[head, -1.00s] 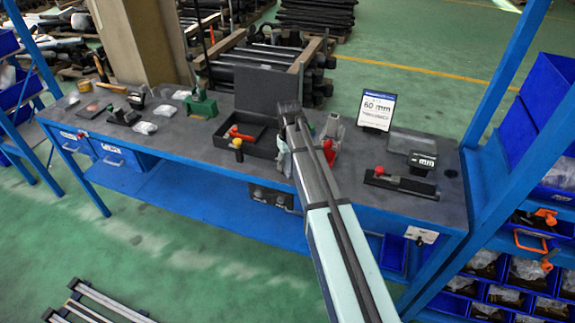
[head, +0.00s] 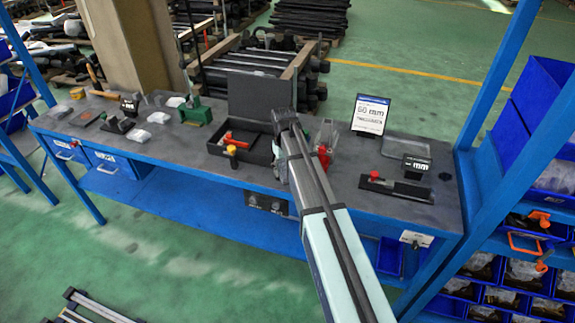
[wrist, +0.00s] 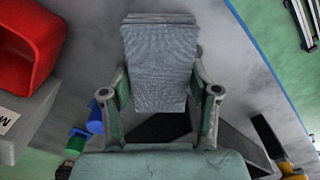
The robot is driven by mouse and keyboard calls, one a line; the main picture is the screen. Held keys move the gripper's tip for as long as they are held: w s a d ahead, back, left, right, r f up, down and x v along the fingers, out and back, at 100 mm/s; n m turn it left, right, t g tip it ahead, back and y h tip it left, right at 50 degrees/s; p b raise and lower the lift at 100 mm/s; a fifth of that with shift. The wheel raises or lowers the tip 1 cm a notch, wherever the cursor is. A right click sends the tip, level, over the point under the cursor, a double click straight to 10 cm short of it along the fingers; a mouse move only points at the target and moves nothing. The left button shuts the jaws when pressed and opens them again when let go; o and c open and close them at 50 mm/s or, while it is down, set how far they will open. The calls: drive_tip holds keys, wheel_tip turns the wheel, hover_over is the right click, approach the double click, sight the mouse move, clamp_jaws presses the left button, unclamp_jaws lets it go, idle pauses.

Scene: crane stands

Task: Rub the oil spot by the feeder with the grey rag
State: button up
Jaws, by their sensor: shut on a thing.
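My gripper (wrist: 160,98) is shut on the grey rag (wrist: 160,62), a folded ribbed cloth between its two fingers in the wrist view. In the head view my arm largely hides the gripper, near the middle of the bench; a pale bit beside the arm may be the rag. A clear-walled unit with a red part (head: 323,155), possibly the feeder, stands just right of the arm. The wrist view shows a red open bin (wrist: 28,42) left of the rag. I cannot pick out the oil spot for certain; a dark round mark (head: 445,177) lies at the bench's right end.
The grey bench (head: 190,140) has a blue frame. A black open box (head: 250,140) with its lid up is left of the arm. A sign (head: 370,115) and a black fixture (head: 395,188) stand to the right. Blue bins (head: 530,130) flank the right end.

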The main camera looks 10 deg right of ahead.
sight(280, 183)
drive_tip(key=shift+s+a, duration=0.25)
drive_tip(key=shift+a, duration=0.25)
drive_tip(key=shift+s+a, duration=0.2)
drive_tip(key=shift+a, duration=0.3)
drive_tip(key=shift+s+a+f, duration=0.1)
drive_tip(key=shift+s+a, duration=0.2)
drive_tip(key=shift+s, duration=0.45)
drive_tip(key=shift+s+a+f, duration=0.1)
drive_tip(key=shift+s+a, duration=0.15)
drive_tip(key=shift+s, duration=0.45)
drive_tip(key=shift+r, duration=0.1)
drive_tip(key=shift+r+p, duration=1.9)
drive_tip(key=shift+r, duration=1.1)
drive_tip(key=shift+r+p, duration=0.95)
drive_tip(key=shift+r, duration=0.5)
